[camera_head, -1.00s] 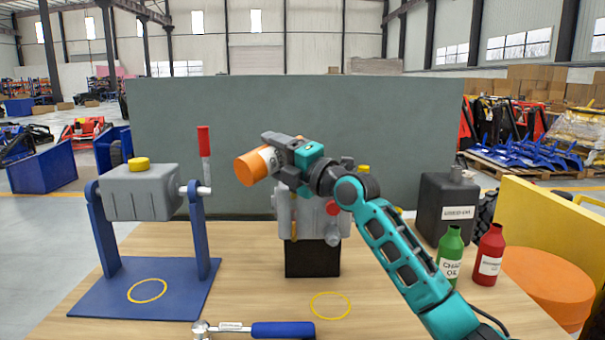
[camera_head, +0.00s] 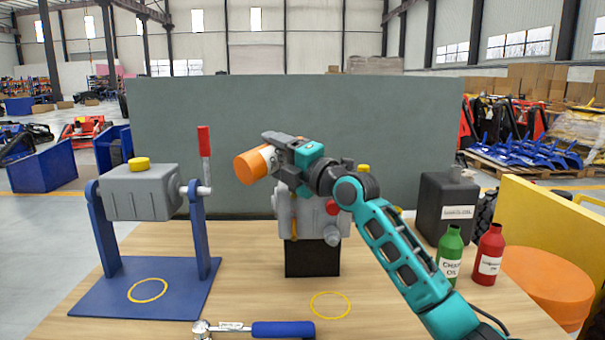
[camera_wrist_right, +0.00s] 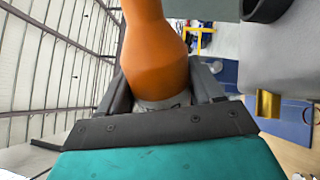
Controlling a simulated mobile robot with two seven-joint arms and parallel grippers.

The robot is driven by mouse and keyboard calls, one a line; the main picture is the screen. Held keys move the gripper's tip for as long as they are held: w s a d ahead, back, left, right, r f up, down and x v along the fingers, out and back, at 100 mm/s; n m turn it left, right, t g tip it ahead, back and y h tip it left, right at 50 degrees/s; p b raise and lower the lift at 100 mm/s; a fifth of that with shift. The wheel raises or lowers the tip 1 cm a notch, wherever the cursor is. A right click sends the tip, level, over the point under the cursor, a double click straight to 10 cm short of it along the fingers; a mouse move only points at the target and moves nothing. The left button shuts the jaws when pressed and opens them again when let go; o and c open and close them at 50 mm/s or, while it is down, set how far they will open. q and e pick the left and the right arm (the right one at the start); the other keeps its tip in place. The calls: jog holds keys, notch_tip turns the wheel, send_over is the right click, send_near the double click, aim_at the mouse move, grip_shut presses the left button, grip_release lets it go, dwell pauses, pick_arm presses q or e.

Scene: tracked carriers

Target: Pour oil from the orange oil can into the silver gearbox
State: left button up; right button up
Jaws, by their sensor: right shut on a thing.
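The orange oil can (camera_head: 251,165) is tilted far over in my right gripper (camera_head: 279,152), above the table. In the right wrist view its orange body (camera_wrist_right: 155,65) narrows into a neck at the top edge; its mouth is out of frame. The silver gearbox (camera_head: 313,218) stands on a black block in the middle of the table, partly hidden behind my right arm. In the wrist view a grey body (camera_wrist_right: 285,60) with a black ring shows to the right of the can, apart from it. I cannot see any oil flowing. My left gripper is not in view.
A grey box (camera_head: 142,194) with a yellow cap hangs in a blue stand at left, with a red-tipped lever. A blue-handled tool (camera_head: 283,329) lies at the front. A black canister (camera_head: 437,225), green bottle (camera_head: 451,257) and red bottle (camera_head: 489,258) stand at right.

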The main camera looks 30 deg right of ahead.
jog(key=shift+m, duration=0.4)
dwell(1.4)
